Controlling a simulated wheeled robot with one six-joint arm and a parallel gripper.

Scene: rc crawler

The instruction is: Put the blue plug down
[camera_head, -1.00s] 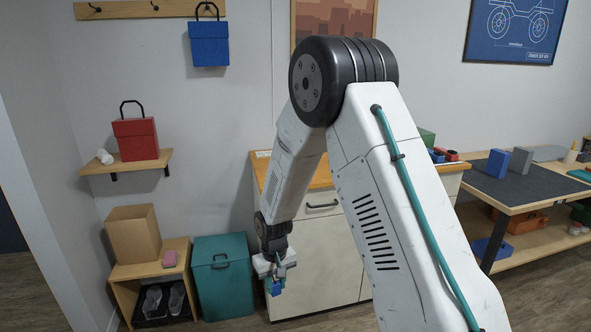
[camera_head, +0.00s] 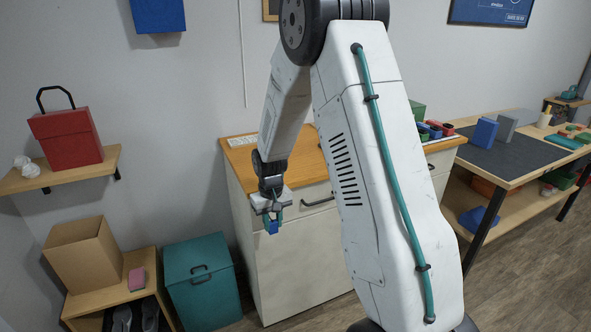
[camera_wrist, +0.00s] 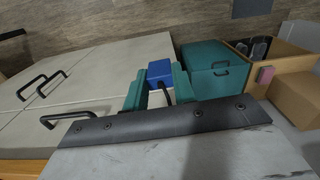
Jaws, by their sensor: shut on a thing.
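The blue plug (camera_head: 272,227) is a small blue block held at the tip of my gripper (camera_head: 271,216). In the wrist view the blue plug (camera_wrist: 160,72) sits between the two teal fingers of my gripper (camera_wrist: 159,90), with a dark stem or cord running from it toward the wrist. The gripper is shut on it. It hangs in the air in front of the pale cabinet (camera_head: 290,255), below the level of the wooden top. The plug's far side is hidden.
A teal box with a lid (camera_head: 203,285) stands on the floor, left of the gripper. A workbench with a dark mat (camera_head: 520,155) stands at the right.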

